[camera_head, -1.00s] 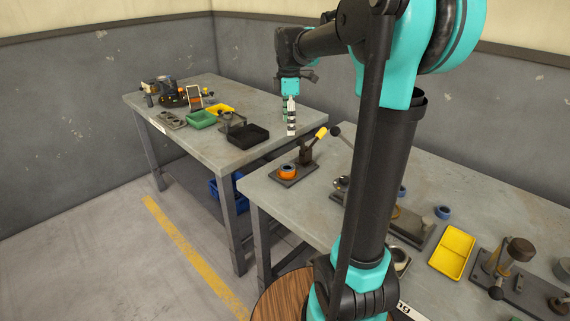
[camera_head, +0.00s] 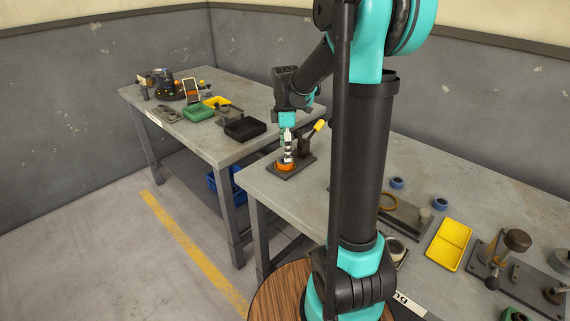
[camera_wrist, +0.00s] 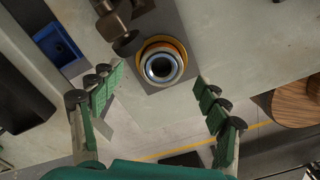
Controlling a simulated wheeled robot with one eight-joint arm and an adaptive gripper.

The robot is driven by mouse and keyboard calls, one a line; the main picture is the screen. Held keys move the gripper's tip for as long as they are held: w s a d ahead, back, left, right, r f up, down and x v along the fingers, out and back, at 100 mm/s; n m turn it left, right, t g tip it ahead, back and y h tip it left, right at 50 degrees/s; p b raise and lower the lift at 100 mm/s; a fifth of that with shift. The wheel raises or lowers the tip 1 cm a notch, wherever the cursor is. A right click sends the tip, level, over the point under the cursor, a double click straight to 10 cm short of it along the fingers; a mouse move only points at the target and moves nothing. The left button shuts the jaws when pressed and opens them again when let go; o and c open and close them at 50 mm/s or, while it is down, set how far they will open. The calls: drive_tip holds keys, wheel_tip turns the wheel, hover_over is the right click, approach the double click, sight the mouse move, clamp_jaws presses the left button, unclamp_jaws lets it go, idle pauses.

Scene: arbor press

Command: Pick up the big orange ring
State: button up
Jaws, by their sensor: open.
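The big orange ring (camera_head: 285,166) is on the dark base plate of a small press at the near left corner of the right-hand bench. In the wrist view the orange ring (camera_wrist: 174,47) shows as a rim around a grey-blue metal ring (camera_wrist: 162,66) with a dark hole. My gripper (camera_head: 287,153) is just over the orange ring in the head view and hides part of it. In the wrist view my gripper (camera_wrist: 154,80) has its green-padded fingers spread wide, with nothing between them. The ring lies beyond the fingertips there, so I cannot tell the exact gap.
The press lever with a yellow handle (camera_head: 319,126) stands close behind the ring. A yellow tray (camera_head: 451,246), blue rings (camera_head: 397,183) and a tan ring (camera_head: 389,203) are farther right. A black bin (camera_head: 244,128) is on the other bench, across a gap.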

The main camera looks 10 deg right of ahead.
wheel_tip(320, 180, down, 4)
drive_tip(key=shift+s+a+f, duration=0.1)
drive_tip(key=c, duration=1.3)
